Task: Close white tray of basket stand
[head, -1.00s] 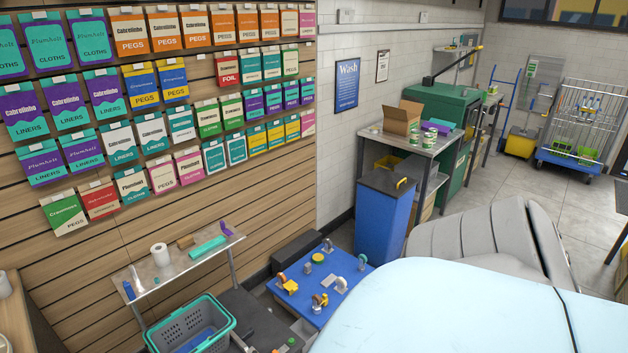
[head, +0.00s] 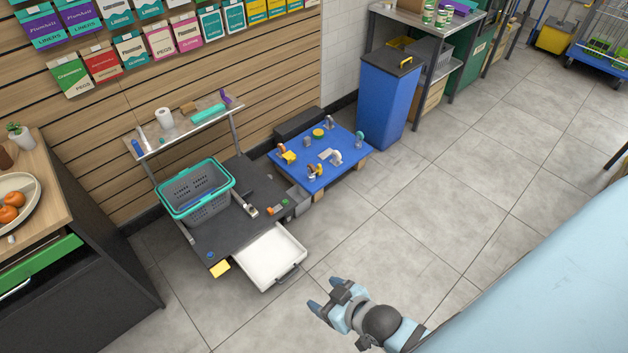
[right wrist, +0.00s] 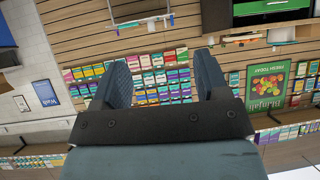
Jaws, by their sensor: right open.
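The white tray (head: 262,262) sticks out from the front of the low dark basket stand (head: 221,238), over the tiled floor. It looks empty and has a dark handle on its front edge. My right gripper (head: 326,294) is open and empty, to the lower right of the tray's handle in the head view and apart from it. The right wrist view shows its two fingers (right wrist: 162,78) spread with nothing between them. My left gripper is not in view.
A grey basket with a teal rim (head: 231,178) sits on the stand. A blue board with fittings (head: 318,174) stands to its right, a blue bin (head: 385,108) beyond. A dark counter (head: 95,265) stands left with its green drawer (head: 42,267) out. Floor right of the tray is clear.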

